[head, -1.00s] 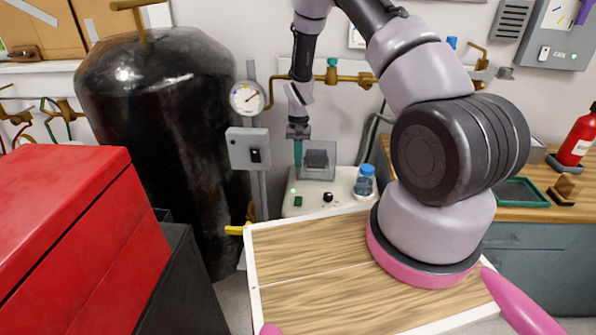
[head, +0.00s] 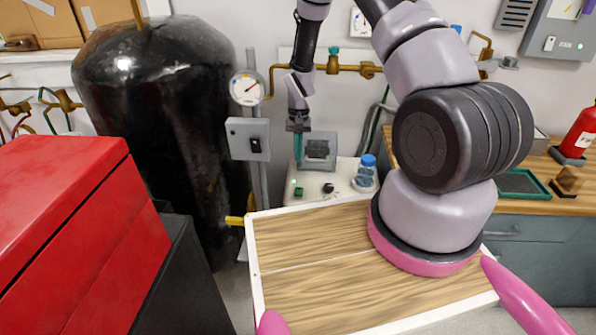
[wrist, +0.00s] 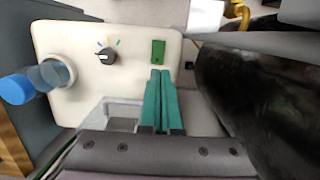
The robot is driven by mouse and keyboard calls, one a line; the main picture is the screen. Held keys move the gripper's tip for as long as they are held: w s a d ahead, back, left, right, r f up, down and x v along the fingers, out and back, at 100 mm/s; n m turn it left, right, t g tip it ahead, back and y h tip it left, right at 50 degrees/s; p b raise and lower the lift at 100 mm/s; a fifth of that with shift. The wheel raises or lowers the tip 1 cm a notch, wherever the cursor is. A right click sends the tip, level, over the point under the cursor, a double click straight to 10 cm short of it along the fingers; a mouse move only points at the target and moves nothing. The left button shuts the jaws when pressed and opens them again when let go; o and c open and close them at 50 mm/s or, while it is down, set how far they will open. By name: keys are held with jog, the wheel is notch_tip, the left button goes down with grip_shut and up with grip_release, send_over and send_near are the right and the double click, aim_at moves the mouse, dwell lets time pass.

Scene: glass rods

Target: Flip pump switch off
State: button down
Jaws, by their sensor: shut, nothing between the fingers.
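A cream pump unit (head: 315,205) stands against the wall behind my wooden tray top. Its top carries a green rocker switch (head: 298,192), also seen in the wrist view (wrist: 158,51), with a small green light near it. A black knob (wrist: 107,55) sits to the switch's left in the wrist view. My gripper (head: 298,158) has its teal fingers together and empty, pointing down above the unit. In the wrist view the fingertips (wrist: 160,74) appear just short of the switch; I cannot tell whether they touch it. The switch's tilt is too small to read.
A blue-capped bottle (head: 365,173) stands at the unit's right, and a grey clear-fronted housing (head: 320,150) behind the fingers. A grey switch box (head: 248,139) on a pole and a large black tank (head: 150,130) are to the left. A wooden bench (head: 480,185) lies right.

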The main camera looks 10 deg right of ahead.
aim_at(298, 193)
jog(key=f, duration=0.4)
jog(key=s+f, duration=0.1)
jog(key=f, duration=0.3)
jog(key=s+f, duration=0.1)
jog(key=f, duration=0.3)
jog(key=shift+a+f, duration=0.3)
jog(key=shift+f, duration=0.3)
jog(key=shift+s+f, duration=0.15)
jog(key=shift+f, duration=0.05)
jog(key=shift+w+d, duration=0.25)
jog(key=shift+w, duration=0.6)
jog(key=shift+r, duration=0.1)
